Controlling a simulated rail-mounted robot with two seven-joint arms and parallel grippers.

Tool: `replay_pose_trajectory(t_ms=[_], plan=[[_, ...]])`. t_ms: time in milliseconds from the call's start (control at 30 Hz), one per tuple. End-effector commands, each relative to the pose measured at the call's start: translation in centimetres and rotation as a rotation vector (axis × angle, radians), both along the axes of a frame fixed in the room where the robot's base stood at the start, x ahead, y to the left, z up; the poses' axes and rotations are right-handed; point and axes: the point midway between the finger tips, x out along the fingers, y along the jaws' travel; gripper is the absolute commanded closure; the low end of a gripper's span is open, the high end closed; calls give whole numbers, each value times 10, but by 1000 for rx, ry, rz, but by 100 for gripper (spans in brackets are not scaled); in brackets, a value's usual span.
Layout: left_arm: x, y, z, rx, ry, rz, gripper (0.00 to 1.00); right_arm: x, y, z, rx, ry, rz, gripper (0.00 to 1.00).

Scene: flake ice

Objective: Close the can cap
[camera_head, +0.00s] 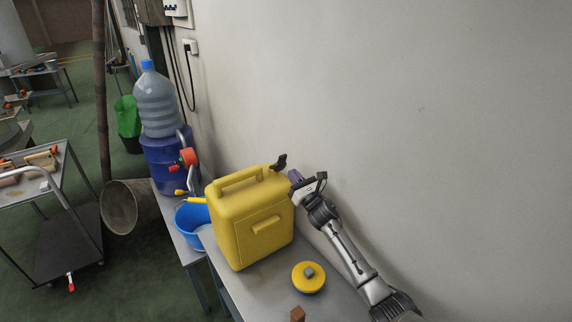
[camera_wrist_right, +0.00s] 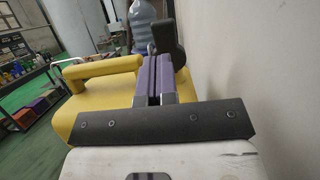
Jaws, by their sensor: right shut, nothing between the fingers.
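A yellow jerrycan (camera_head: 250,222) stands upright on the grey table, with a moulded handle on top. Its black cap (camera_head: 280,162) sits at the top right corner and looks tilted up, standing open. In the right wrist view the black cap (camera_wrist_right: 168,42) rises just beyond and right of the fingertips. My right gripper (camera_head: 296,177) is at the can's upper right side, just below the cap. In the right wrist view its purple fingers (camera_wrist_right: 153,78) are together with nothing between them. Whether they touch the cap is unclear. My left gripper does not show.
A yellow round container with a grey knob (camera_head: 308,277) and a small brown block (camera_head: 298,313) are on the table (camera_head: 232,290) in front. A blue basin (camera_head: 190,222) and a water bottle (camera_head: 156,105) on a blue drum stand left. The wall (camera_head: 420,120) is close behind my right arm.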

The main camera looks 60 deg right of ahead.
Motion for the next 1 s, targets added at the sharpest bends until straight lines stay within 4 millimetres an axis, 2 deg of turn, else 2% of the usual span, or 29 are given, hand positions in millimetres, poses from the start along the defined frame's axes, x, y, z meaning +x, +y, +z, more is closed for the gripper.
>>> replay_pose_trajectory(t_ms=[200,400,1000], plan=[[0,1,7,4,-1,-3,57,27,-11,13,1,0,-1,100],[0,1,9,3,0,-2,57,39,-16,16,1,1,-1,100],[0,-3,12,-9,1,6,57,43,-18,19,1,6,0,100]])
